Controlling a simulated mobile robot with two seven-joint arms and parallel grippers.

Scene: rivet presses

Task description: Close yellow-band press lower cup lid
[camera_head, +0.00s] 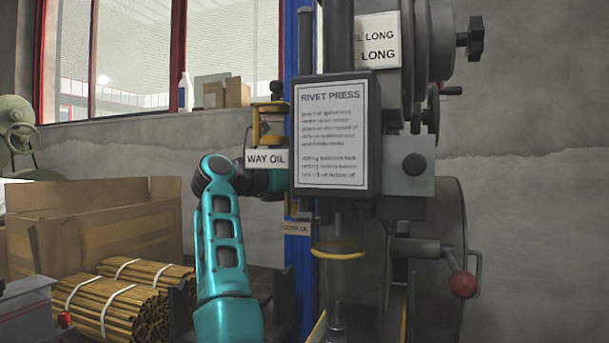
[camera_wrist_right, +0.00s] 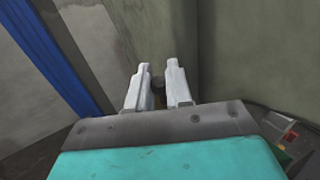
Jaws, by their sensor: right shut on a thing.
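The press (camera_head: 338,135) has a blue column (camera_head: 299,260) and a yellow ring (camera_head: 338,251) round its ram. An upper oil cup (camera_head: 271,125) with yellow parts stands above a WAY OIL label (camera_head: 267,158). Lower on the column is a second small label (camera_head: 296,228), with a small yellowish part (camera_head: 294,207) above it; I cannot make out a lid there. A teal arm of mine reaches up to the column, its end hidden behind the press head. In the right wrist view my right gripper (camera_wrist_right: 158,75) is nearly closed, with a small dark piece (camera_wrist_right: 158,83) between its fingers.
A cardboard box (camera_head: 95,225) and bundles of brass rods (camera_head: 125,300) lie at left. A red-knobbed lever (camera_head: 462,285) sticks out at right. The blue column also crosses the right wrist view (camera_wrist_right: 55,55). Bare wall (camera_head: 540,200) fills the far right.

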